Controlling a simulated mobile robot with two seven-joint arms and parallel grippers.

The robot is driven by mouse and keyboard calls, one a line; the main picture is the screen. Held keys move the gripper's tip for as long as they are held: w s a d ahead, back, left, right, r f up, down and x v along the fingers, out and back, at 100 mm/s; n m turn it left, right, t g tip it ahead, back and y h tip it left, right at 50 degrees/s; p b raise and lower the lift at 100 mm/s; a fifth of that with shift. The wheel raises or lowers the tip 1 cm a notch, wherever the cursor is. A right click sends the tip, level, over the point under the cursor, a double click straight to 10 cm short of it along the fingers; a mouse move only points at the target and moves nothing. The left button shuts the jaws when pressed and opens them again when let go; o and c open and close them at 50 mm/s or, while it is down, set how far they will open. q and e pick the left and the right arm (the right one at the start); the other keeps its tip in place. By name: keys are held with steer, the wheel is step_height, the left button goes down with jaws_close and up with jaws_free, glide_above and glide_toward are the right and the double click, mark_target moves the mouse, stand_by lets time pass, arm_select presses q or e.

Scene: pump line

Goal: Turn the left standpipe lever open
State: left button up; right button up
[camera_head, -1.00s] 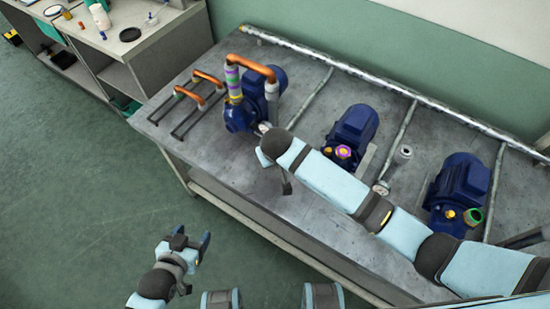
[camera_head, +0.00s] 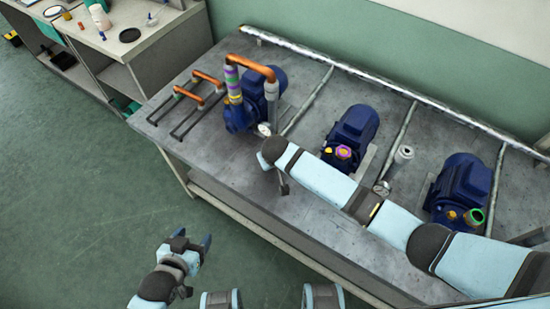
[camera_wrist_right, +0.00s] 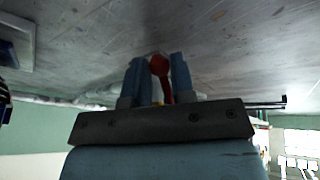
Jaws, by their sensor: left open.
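A red lever with a round knob (camera_wrist_right: 159,66) shows in the right wrist view. My right gripper (camera_wrist_right: 157,75) has its two blue fingers on either side of this lever, and the knob sits between them. Whether both fingers press on it cannot be told. In the head view my right wrist covers the lever, so which standpipe it belongs to is not visible there. A grey standpipe (camera_head: 271,100) with an orange top pipe stands by the left blue pump (camera_head: 238,118). My left gripper (camera_head: 193,240) is open and empty, over the floor in front of the bench.
The grey bench (camera_head: 222,170) also carries a middle pump (camera_head: 352,126) and a right pump (camera_head: 460,184). A gauge (camera_head: 264,129) sits close to my right wrist. Orange-handled racks (camera_head: 207,97) lie at the bench's left. The green floor (camera_head: 85,175) is clear at left.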

jaws_close()
steer(key=shift+w+a+f+t+y, duration=0.1)
steer(key=shift+a+f+t+y, duration=0.15)
steer(key=shift+t+y, duration=0.25)
steer(key=o, duration=0.8)
jaws_free()
steer(key=shift+c, duration=0.2)
steer(key=shift+d, duration=0.1)
steer(key=shift+r, duration=0.15)
steer(key=v, duration=1.3)
steer(key=shift+r+p, duration=0.3)
steer(key=shift+p, duration=0.15)
